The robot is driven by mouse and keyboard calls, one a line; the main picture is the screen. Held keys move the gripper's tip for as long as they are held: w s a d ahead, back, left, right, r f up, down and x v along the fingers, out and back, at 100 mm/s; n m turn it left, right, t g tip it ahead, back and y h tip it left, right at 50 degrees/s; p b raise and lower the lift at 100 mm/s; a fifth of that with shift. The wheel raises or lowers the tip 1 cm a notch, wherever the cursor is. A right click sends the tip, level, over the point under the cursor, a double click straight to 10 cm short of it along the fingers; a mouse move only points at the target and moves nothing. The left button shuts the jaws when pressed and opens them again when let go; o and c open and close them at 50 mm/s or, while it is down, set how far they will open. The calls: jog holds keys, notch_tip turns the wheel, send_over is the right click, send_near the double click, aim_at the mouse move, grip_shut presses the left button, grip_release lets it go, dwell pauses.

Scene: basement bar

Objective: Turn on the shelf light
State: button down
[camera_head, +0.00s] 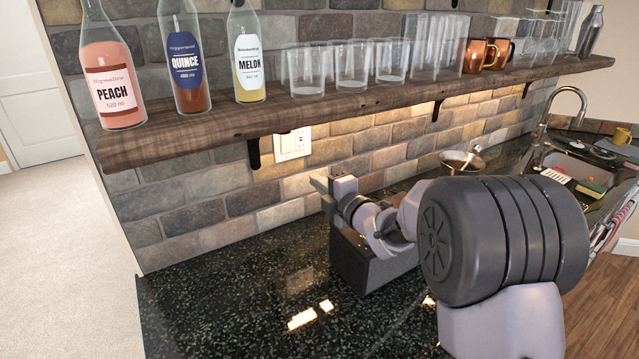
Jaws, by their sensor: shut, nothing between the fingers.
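The wooden wall shelf (215,122) runs along the brick wall. A white switch plate (292,145) is on the wall just under it, beside a dark shelf bracket. Warm light falls on the bricks below the shelf, and bright warm patches reflect in the countertop. The lamp itself is hidden under the shelf. My gripper (321,184) is shut and empty, close to the wall, below and a little right of the switch plate. It looks apart from the plate, but its exact distance from the wall is hard to tell.
Bottles (187,60) and several glasses (352,65) stand on the shelf above. A metal pot (461,163) and a sink faucet (568,92) are at the right. The left counter is clear.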

jog(key=shift+f, duration=0.1)
jog(key=shift+s, duration=0.1)
jog(key=s+d+r+m+g+h, duration=0.1)
jog(key=s+d+r+m+h, duration=0.2)
jog(key=s+d+m+h, duration=0.35)
jog(key=s+d+r+m+g+h, duration=0.1)
jog(key=s+d+r+m+h, duration=0.2)
jog(key=s+d+m, duration=0.55)
jog(key=s+a+f+m+g+y, duration=0.1)
jog(key=s+f+m+g, duration=0.2)
jog(key=s+m, duration=0.4)
jog(key=s+f+m+g+y, duration=0.1)
jog(key=s+f+m+g, duration=0.2)
jog(key=s, duration=1.7)
jog(key=f+m, duration=0.1)
jog(key=m, duration=0.3)
jog(key=shift+s+a+f, duration=0.15)
jog(key=shift+s+a, duration=0.2)
